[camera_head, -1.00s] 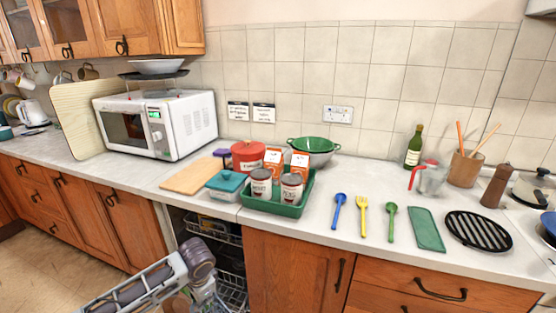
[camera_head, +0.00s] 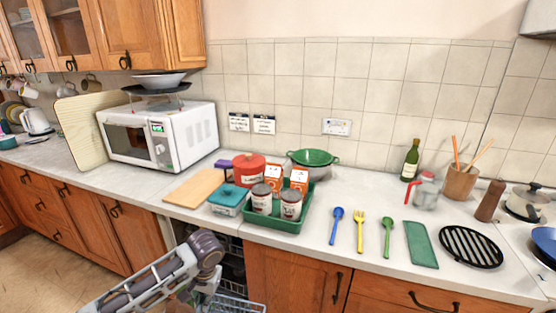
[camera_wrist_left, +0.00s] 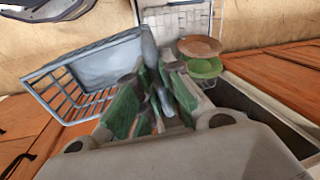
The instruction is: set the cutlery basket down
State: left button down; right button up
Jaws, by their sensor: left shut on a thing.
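The cutlery basket (camera_wrist_left: 85,72) is a blue-grey lattice-sided box in the left wrist view, tilted beside the fingers. My left gripper (camera_wrist_left: 153,98), with green finger pads, is shut on a grey part between them, seemingly the basket's handle; the exact contact is partly hidden. In the head view my left gripper (camera_head: 203,284) is low, in front of the cabinets and beside the open dishwasher; its fingertips and the basket cannot be made out there. My right gripper is not in view.
A dishwasher rack (camera_head: 236,304) shows below the counter. A green tray (camera_head: 278,222) holds jars and boxes on the counter. Left of it are a teal-lidded container (camera_head: 228,197) and wooden board (camera_head: 193,188). Spoons, a fork and a green mat (camera_head: 421,245) lie to the right.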

pick_arm(q)
notch_tip(320, 180, up, 3)
jog(key=shift+s+d+f+n+p, duration=0.1)
jog(key=shift+d+f+n+p, duration=0.1)
jog(key=shift+n+p, duration=0.65)
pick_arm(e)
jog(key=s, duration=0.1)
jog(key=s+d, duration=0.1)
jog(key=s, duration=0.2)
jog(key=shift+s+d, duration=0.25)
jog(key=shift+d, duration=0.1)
